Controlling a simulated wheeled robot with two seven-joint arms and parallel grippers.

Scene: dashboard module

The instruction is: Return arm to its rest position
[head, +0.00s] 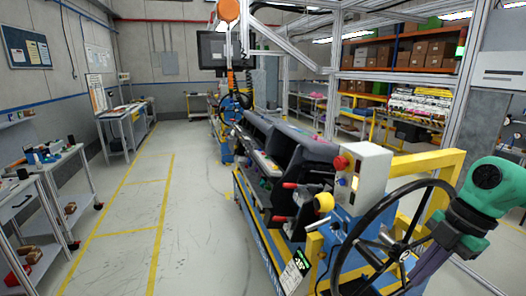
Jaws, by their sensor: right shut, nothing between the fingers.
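My right arm, green and dark grey, comes in at the right edge of the head view. My right gripper (428,266) is low at the right, beside the black steering wheel (349,237), overlapping its right side in the picture. I cannot tell whether it touches the wheel. It is shut and empty. The long dark dashboard module (290,145) sits on its blue and yellow stand, left of and beyond the wheel. My left gripper is out of view.
A white control box (361,174) with a red button and a yellow frame (428,162) stand close behind the wheel. An orange hoist (228,12) hangs above. Workbenches (40,180) line the left. The floor (130,215) between them and the stand is clear.

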